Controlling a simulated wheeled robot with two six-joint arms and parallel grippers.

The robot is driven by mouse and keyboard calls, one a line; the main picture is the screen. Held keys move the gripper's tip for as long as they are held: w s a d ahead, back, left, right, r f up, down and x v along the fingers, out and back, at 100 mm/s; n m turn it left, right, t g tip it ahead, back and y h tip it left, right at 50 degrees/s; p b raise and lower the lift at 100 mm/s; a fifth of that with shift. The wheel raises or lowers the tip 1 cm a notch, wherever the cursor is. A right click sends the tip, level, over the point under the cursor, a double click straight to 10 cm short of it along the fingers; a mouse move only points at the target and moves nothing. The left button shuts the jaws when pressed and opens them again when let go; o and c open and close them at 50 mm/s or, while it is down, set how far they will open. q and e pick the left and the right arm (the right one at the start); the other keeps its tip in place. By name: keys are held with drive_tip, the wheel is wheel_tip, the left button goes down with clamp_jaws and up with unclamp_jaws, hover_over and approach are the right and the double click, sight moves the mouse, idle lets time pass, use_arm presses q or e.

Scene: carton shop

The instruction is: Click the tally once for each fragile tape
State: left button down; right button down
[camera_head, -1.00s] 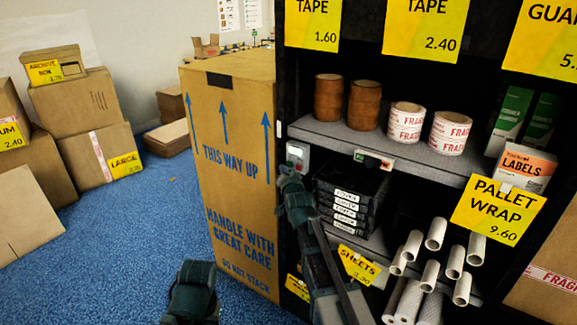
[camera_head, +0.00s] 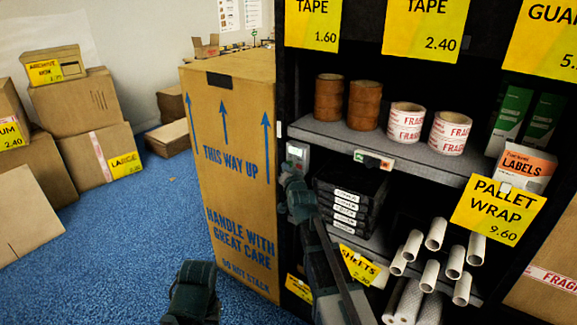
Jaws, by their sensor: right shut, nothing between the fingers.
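White tape rolls with red FRAGILE print stand on the upper shelf in two stacks, a left stack (camera_head: 405,123) and a right stack (camera_head: 450,132). A small grey device with a display, apparently the tally (camera_head: 298,154), is at the left edge of the shelving, just below the upper shelf. My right gripper (camera_head: 286,174) is shut and empty, with its tips just below the device; I cannot tell whether they touch it. My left gripper (camera_head: 192,290) is low at the bottom, before the tall carton, and its fingers do not show clearly.
Brown tape rolls (camera_head: 363,105) stand left of the fragile ones. A small red and green fitting (camera_head: 373,160) is on the shelf edge. Black boxes (camera_head: 347,200) and white tubes (camera_head: 430,275) are below. The tall carton (camera_head: 230,150) borders the shelving; blue floor lies open left.

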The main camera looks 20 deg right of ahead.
drive_tip(key=shift+w+d, duration=0.15)
drive_tip(key=shift+d, duration=0.05)
idle(0.6)
drive_tip(key=shift+s+a, duration=0.55)
drive_tip(key=shift+a, duration=0.15)
drive_tip(key=shift+s+a, duration=0.8)
drive_tip(key=shift+a, duration=0.2)
drive_tip(key=shift+s+a, duration=0.75)
drive_tip(key=shift+a, duration=0.2)
drive_tip(key=shift+a, duration=0.1)
drive_tip(key=s+a+f+n+g+p, duration=0.2)
drive_tip(key=s+a+n+g+p, duration=0.1)
drive_tip(key=s, duration=0.8)
drive_tip(key=s+a+f+n+g+p, duration=0.3)
drive_tip(key=s+a+g, duration=0.4)
drive_tip(key=s, duration=0.4)
drive_tip(key=s+a+f+n+g+p, duration=0.2)
drive_tip(key=s+a+n+g+p, duration=0.3)
drive_tip(key=s, duration=0.7)
drive_tip(key=shift+a+f+n+g+y, duration=0.25)
drive_tip(key=shift+a+n+g+y, duration=0.15)
drive_tip(key=shift+n+g, duration=0.35)
